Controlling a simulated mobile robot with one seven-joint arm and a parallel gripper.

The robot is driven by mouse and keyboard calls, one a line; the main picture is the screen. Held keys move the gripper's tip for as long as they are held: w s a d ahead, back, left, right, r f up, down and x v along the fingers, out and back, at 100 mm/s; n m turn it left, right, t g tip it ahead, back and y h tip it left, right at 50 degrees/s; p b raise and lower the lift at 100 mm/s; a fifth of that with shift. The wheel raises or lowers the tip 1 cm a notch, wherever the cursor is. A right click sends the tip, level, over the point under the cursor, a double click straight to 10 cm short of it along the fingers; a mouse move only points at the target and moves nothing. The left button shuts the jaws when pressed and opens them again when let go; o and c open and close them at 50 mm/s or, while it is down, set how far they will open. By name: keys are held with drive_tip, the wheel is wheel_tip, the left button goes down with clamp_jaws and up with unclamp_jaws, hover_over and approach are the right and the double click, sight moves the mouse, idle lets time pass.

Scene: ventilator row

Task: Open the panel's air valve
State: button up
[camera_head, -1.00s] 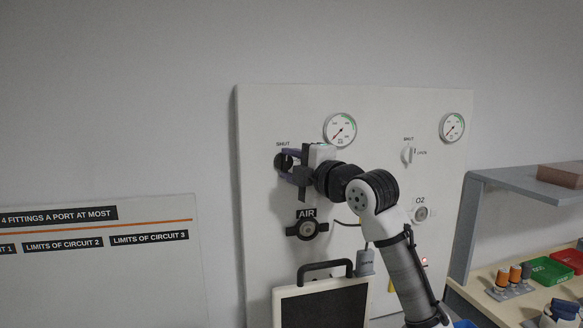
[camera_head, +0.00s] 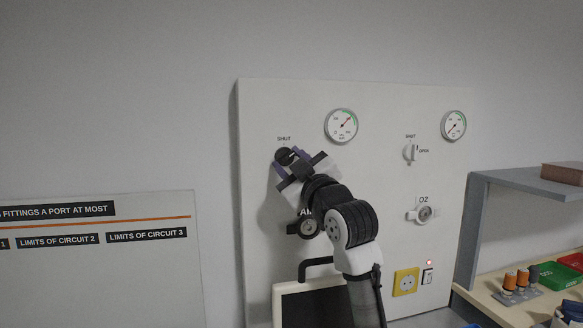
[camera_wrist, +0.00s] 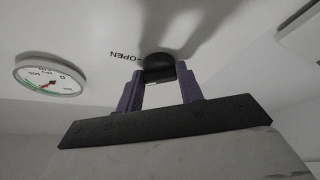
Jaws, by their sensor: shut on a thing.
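The air valve's dark round knob (camera_head: 285,156) is on the left of the white wall panel (camera_head: 385,100), under a "SHUT" label. My gripper (camera_head: 289,163) is shut on this knob, with one purple finger on each side. In the wrist view the black knob (camera_wrist: 158,66) sits between the purple fingertips, beside an upside-down "OPEN" label (camera_wrist: 126,55). The black AIR outlet (camera_head: 308,228) below is partly hidden by my arm. The upper left gauge (camera_head: 341,126) has its red needle pointing up and right, towards the green band.
On the panel's right are a second valve (camera_head: 409,153), the O2 outlet (camera_head: 425,214) and another gauge (camera_head: 453,126). A screen with a black handle (camera_head: 316,264) stands below my arm. A grey shelf (camera_head: 520,184) is at the right.

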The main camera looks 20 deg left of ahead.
drive_tip(key=m+t, duration=0.1)
drive_tip(key=m, duration=0.1)
drive_tip(key=m+t+h, duration=0.1)
drive_tip(key=m, duration=0.2)
drive_tip(key=shift+s+a, duration=0.1)
drive_tip(key=shift+a, duration=0.1)
drive_tip(key=shift+m+t+h, duration=0.5)
drive_tip(key=shift+m+h, duration=0.05)
drive_tip(key=shift+m, duration=0.75)
drive_tip(key=shift+m+t+h, duration=0.5)
drive_tip(key=shift+m+h, duration=0.05)
drive_tip(key=shift+m, duration=0.75)
drive_tip(key=shift+p, duration=0.3)
drive_tip(key=o, duration=1)
drive_tip(key=shift+s+f, duration=0.1)
drive_tip(key=shift+s, duration=0.05)
drive_tip(key=b+v, duration=0.3)
drive_tip(key=v, duration=0.8)
drive_tip(key=shift+s+d+f+b, duration=0.1)
drive_tip(key=shift+s+d+b, duration=0.15)
drive_tip(key=shift+s+b, duration=0.1)
